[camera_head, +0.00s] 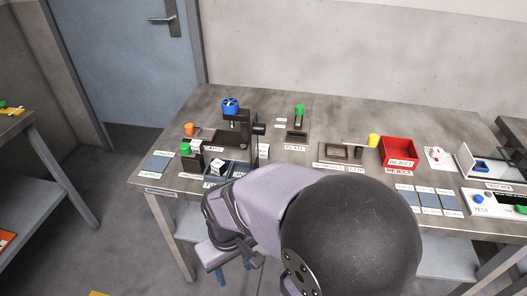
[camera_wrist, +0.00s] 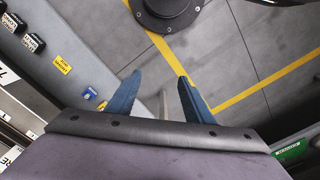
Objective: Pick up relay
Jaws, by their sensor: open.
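I cannot clearly pick out the relay by its label. Small black-and-white blocks (camera_head: 217,168) sit in a dark blue bin at the left front of the workbench in the head view, and one may be a relay, but they are too small to tell. My gripper (camera_wrist: 158,96) has two blue fingers spread apart with nothing between them, above the floor in the wrist view. In the head view its blue fingertips show partly below my arm, at the front of the bench, away from the blocks. My arm hides part of the bench front.
The workbench (camera_head: 330,116) holds a black press fixture with a blue knob (camera_head: 230,105), a red reject bin (camera_head: 398,151), and blue pads (camera_head: 429,201) at right.

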